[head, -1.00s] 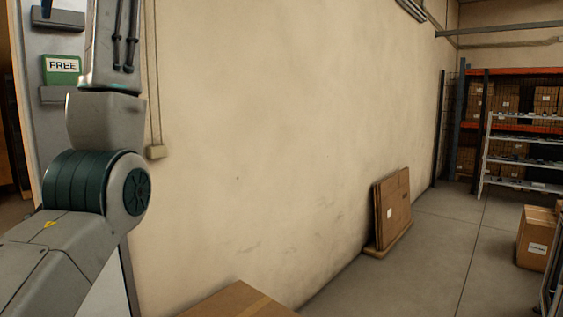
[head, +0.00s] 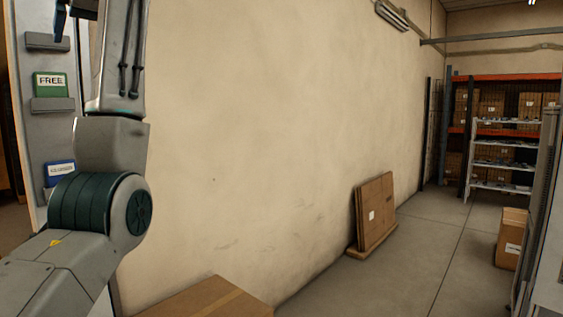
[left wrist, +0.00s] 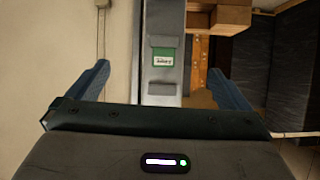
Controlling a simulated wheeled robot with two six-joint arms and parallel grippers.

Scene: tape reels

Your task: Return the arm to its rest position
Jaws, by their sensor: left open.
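My left arm rises along the left side of the head view, bent at its dark green elbow joint. A dark finger tip of my left gripper (head: 61,22) shows at the top left edge; the rest of the gripper is out of frame. In the left wrist view, the blue fingers of my left gripper (left wrist: 159,68) stand wide apart with nothing between them. Behind them, apart from the fingers, is a grey panel with a green sign. My right gripper is in neither view.
The grey panel (head: 47,63) carries a green "FREE" sign (head: 50,84) and a blue sign (head: 60,170). A beige wall (head: 260,130) runs behind my arm. A cardboard box (head: 210,302) is at the bottom. Flat cardboard (head: 376,212) leans on the wall. Shelves (head: 505,150) stand far right.

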